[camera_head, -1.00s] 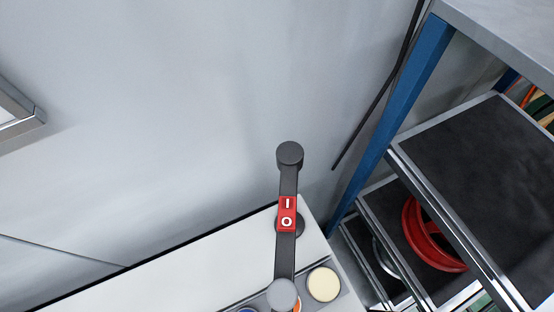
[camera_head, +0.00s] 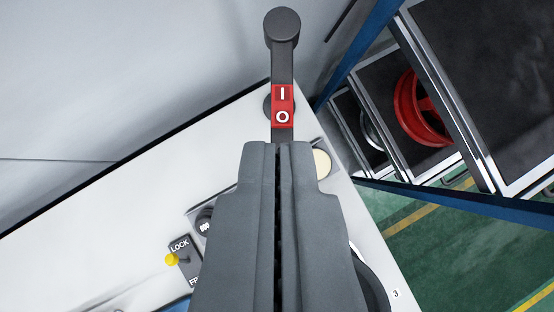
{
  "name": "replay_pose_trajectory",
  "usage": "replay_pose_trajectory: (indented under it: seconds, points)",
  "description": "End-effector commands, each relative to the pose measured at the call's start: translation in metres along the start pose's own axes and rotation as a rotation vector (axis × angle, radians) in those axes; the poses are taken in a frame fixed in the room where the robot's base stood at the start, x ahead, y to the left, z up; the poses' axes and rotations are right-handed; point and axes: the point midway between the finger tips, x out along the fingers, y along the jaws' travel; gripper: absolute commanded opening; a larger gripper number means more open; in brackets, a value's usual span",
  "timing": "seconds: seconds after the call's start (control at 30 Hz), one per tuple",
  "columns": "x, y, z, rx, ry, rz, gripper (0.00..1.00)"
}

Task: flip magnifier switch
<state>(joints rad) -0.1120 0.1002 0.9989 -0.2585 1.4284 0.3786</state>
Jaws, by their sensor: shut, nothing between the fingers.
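The red rocker switch (camera_head: 283,106), marked I and O, sits on the dark grey magnifier arm (camera_head: 284,62) in the upper middle of the camera view. The arm ends in a round dark knob at the top. My gripper (camera_head: 279,146) is shut and empty, its two fingers pressed together. Its tips appear just below the O end of the switch in the picture; I cannot tell whether they touch it. My fingers hide the lower part of the magnifier arm.
A white bench top (camera_head: 110,235) carries a yellow-tipped LOCK toggle (camera_head: 173,258) at lower left and a cream round button (camera_head: 321,162) beside my fingers. A blue-framed rack (camera_head: 362,42) with a red wheel (camera_head: 420,108) stands at right. A grey wall is behind.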

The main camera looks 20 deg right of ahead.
Motion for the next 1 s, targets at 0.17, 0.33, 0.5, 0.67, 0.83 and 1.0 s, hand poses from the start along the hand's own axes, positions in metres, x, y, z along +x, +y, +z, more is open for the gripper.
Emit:
replay_pose_trajectory:
  seconds: [0.17,0.33,0.5,0.67,0.83,1.0]
  points:
    - [0.032,0.001,0.0,0.0,-0.001,0.001,0.0]
    - [0.062,0.001,0.0,0.0,-0.002,0.001,0.0]
    - [0.084,0.0,0.009,-0.001,-0.001,0.0,0.0]
    - [0.097,0.0,0.022,-0.001,-0.001,0.0,0.0]
    - [0.102,0.0,0.028,0.0,0.0,0.0,0.0]
    - [0.103,0.0,0.028,0.0,0.001,0.0,0.0]
